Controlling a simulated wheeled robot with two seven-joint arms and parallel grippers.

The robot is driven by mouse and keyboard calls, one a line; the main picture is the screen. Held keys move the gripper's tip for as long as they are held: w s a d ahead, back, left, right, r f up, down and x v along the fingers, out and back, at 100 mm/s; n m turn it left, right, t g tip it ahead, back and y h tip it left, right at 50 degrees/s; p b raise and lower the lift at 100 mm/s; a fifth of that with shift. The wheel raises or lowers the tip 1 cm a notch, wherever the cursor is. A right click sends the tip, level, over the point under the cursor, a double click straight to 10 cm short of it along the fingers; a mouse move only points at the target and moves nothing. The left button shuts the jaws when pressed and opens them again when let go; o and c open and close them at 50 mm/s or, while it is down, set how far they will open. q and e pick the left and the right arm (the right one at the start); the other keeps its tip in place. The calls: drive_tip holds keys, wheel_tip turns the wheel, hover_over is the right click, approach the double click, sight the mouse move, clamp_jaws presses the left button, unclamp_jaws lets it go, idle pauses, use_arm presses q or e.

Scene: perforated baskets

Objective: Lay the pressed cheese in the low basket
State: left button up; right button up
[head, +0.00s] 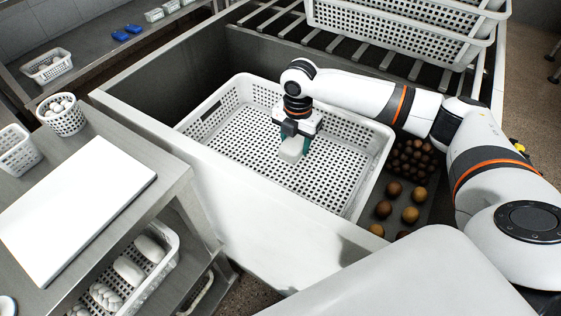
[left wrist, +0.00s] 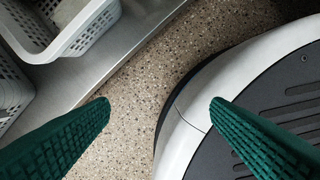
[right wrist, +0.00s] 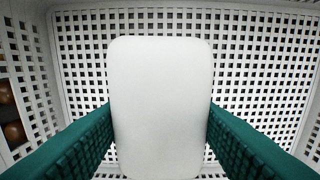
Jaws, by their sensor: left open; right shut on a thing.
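The pressed cheese is a white rounded block (head: 292,149); it fills the middle of the right wrist view (right wrist: 160,105). My right gripper (head: 294,146) is shut on it, with a green finger on each side. The low basket is a wide white perforated basket (head: 207,122) in the metal basin. The cheese is inside the basket's outline, over its perforated floor (right wrist: 245,60); I cannot tell whether it touches the floor. My left gripper (left wrist: 155,105) is open and empty above the speckled floor, out of the head view.
White baskets (head: 400,30) are stacked on a rack at the back. Brown and yellow round items (head: 410,190) lie right of the low basket. A white board (head: 75,205) and small baskets (head: 62,117) stand on the left counter. The low basket looks otherwise empty.

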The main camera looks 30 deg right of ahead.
drive_tip(key=b, duration=0.1)
hover_over(293, 173)
wheel_tip(293, 173, down, 6)
drive_tip(key=shift+d+r, duration=0.1)
drive_tip(key=shift+f+b, duration=0.4)
drive_tip(key=shift+f, duration=1.85)
use_arm(q)
drive_tip(key=w+r, duration=0.4)
drive_tip(key=shift+w+d+r, duration=0.35)
drive_tip(key=shift+w+r, duration=0.05)
use_arm(e)
drive_tip(key=o, duration=1.1)
drive_tip(key=shift+r, duration=0.15)
use_arm(q)
drive_tip(key=s+f+p, duration=0.2)
drive_tip(key=s+f, duration=0.3)
drive_tip(key=shift+s+a+f, duration=0.25)
drive_tip(key=shift+a+f, duration=0.05)
drive_tip(key=shift+a, duration=0.1)
use_arm(e)
wheel_tip(293, 173, up, 12)
drive_tip(key=shift+f, duration=0.1)
